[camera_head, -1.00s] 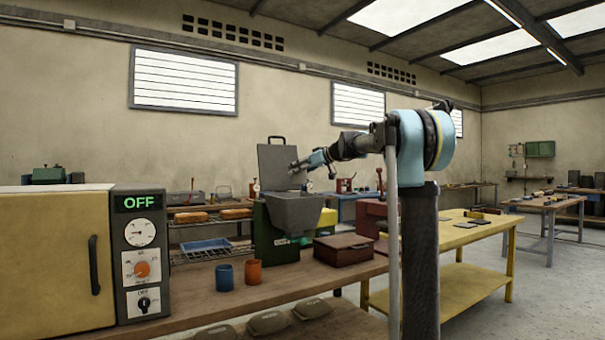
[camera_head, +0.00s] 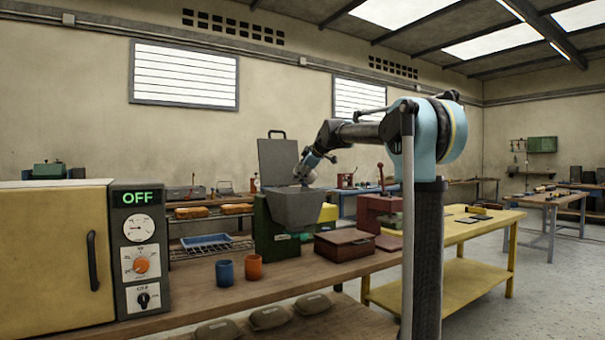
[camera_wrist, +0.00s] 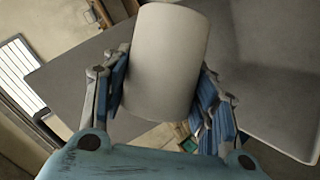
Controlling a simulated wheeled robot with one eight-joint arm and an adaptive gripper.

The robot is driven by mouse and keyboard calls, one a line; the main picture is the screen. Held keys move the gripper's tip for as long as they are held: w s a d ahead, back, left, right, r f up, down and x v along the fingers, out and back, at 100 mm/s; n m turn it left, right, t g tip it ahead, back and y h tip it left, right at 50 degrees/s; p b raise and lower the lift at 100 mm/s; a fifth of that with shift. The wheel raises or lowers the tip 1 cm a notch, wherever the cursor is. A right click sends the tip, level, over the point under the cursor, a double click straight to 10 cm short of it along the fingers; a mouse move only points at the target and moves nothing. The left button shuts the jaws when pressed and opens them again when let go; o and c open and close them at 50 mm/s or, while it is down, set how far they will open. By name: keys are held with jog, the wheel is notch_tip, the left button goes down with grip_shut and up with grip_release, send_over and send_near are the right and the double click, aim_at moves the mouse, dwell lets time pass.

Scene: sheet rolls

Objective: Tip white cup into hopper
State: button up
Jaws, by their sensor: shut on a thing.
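The white cup (camera_wrist: 165,50) fills the middle of the wrist view, between the blue finger pads of my gripper (camera_wrist: 163,85), which is shut on its sides. In the head view my gripper (camera_head: 304,173) points down just above the open grey hopper (camera_head: 288,212) on the green machine. In the head view the cup is too small and covered to make out clearly. The hopper's grey lid (camera_head: 276,160) stands raised behind. Whether anything is in the cup or hopper cannot be seen.
A blue cup (camera_head: 225,273) and an orange cup (camera_head: 254,267) stand on the wooden bench in front. A dark red box (camera_head: 344,245) sits right of the machine. A yellow oven (camera_head: 55,255) with a control panel reading OFF is at the left.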

jog(key=f+n+t+h, duration=0.2)
jog(key=n, duration=0.1)
jog(key=shift+s+a+h, duration=0.2)
jog(key=shift+a+h, duration=0.2)
jog(key=shift+s+a+n+t+h, duration=0.15)
jog(key=shift+a+n+t+h, duration=0.1)
jog(key=shift+n+t+h, duration=0.25)
jog(key=shift+s+a+n+t+h, duration=0.1)
jog(key=shift+a+n+t+h, duration=0.15)
jog(key=shift+n, duration=0.45)
jog(key=shift+s+a+r+n+t+h, duration=0.15)
jog(key=shift+n+t+h, duration=0.1)
jog(key=shift+n+t, duration=0.2)
jog(key=shift+s+a+n+t+h, duration=0.1)
jog(key=shift+n+t+h, duration=0.1)
jog(key=shift+n+t, duration=0.25)
dwell(0.9)
